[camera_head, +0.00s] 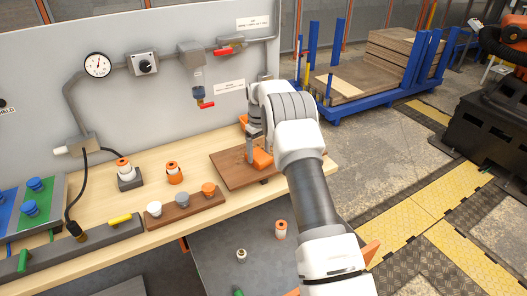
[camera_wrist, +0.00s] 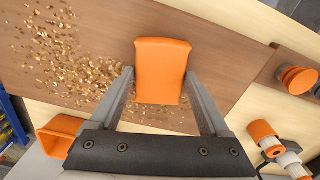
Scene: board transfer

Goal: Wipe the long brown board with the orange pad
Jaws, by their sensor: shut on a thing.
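The long brown board (camera_head: 232,176) lies on the pale wooden bench, partly hidden by my arm in the head view. In the wrist view the board (camera_wrist: 225,65) spans the picture, with many tan shavings (camera_wrist: 75,60) scattered over its left part. My gripper (camera_head: 254,152) is over the board, shut on the orange pad (camera_head: 263,159). In the wrist view the pad (camera_wrist: 163,70) sits between the two fingers of my gripper (camera_wrist: 161,85). The pad is at or just above the board; I cannot tell whether they touch.
An orange open-ended holder (camera_wrist: 60,134) stands beside the board. A small brown rack (camera_head: 186,208) with white, grey and orange knobs sits in front of it to the left. Orange-and-white parts (camera_head: 174,173) stand left on the bench. A grey panel (camera_head: 150,110) with valves rises behind.

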